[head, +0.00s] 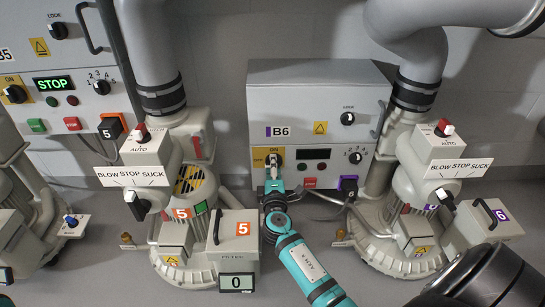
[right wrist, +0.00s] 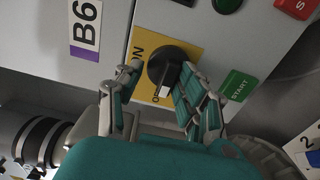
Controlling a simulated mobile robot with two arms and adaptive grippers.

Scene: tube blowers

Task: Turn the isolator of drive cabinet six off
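Drive cabinet B6 (head: 310,98) is a grey box on the wall, right of centre in the head view. Its isolator is a black rotary knob (right wrist: 168,62) on a yellow plate (right wrist: 190,32). The knob's white end points down in the right wrist view, at a partly hidden label starting with O; ON is at the left. My right gripper (right wrist: 162,72), on the teal arm, is at the isolator (head: 275,170). Its fingers stand on either side of the knob, with a small gap at the left finger. Contact at the right finger is unclear. My left gripper is not in view.
The B6 display (head: 313,153) is dark. A green START button (right wrist: 238,85) sits close to the right finger. Cabinet B5 (head: 60,85) at the left shows a green STOP display. Blowers (head: 430,175) with grey pipes stand on both sides of B6.

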